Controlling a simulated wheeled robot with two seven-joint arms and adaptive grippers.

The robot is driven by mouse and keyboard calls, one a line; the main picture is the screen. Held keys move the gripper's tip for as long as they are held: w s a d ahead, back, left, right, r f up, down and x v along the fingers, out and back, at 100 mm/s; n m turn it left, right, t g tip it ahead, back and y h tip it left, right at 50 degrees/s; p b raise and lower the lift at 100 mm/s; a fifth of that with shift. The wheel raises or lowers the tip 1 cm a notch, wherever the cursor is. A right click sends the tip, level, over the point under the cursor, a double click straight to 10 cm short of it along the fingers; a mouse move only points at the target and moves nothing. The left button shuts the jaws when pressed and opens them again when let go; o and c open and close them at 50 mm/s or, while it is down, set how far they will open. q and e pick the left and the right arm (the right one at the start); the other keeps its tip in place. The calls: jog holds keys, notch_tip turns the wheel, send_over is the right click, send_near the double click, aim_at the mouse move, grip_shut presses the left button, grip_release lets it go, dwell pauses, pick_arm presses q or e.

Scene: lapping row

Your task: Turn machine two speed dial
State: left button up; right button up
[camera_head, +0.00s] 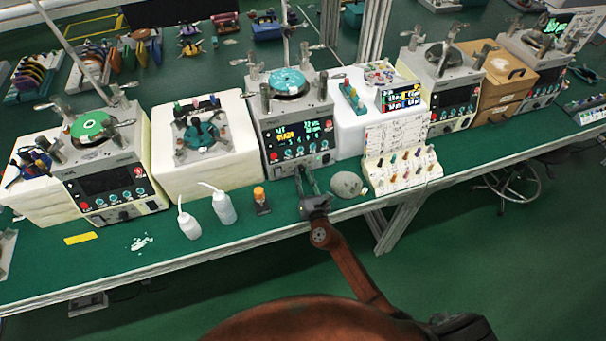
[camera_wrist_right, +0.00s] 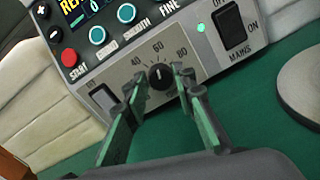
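Machine two, a grey lapping machine (camera_head: 293,112) with a lit screen and a teal plate on top, stands at the middle of the bench. Its small black speed dial (camera_wrist_right: 161,76) sits low on the front panel, under the numbers 40, 60 and 80. The dial's white mark points roughly toward 60. My right gripper (camera_head: 306,182) is at the lower front of this machine. In the right wrist view its green-padded fingers (camera_wrist_right: 160,88) are apart, with one tip on each side of the dial. I cannot tell whether they touch it. My left gripper is not in view.
A mains switch (camera_wrist_right: 231,25) and green lamp are right of the dial. White bottles (camera_head: 223,207) and an orange-capped bottle (camera_head: 260,200) stand left of my gripper. A grey round stone-like object (camera_head: 346,184) and a rack of colored pegs (camera_head: 402,168) are to the right.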

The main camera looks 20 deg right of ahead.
grip_shut()
jog(key=shift+m+b, duration=0.45)
jog(key=shift+m, duration=0.45)
jog(key=shift+o, duration=2.4)
grip_release()
jog(key=shift+s, duration=0.15)
jog(key=s, duration=1.1)
jog(key=shift+s, duration=0.4)
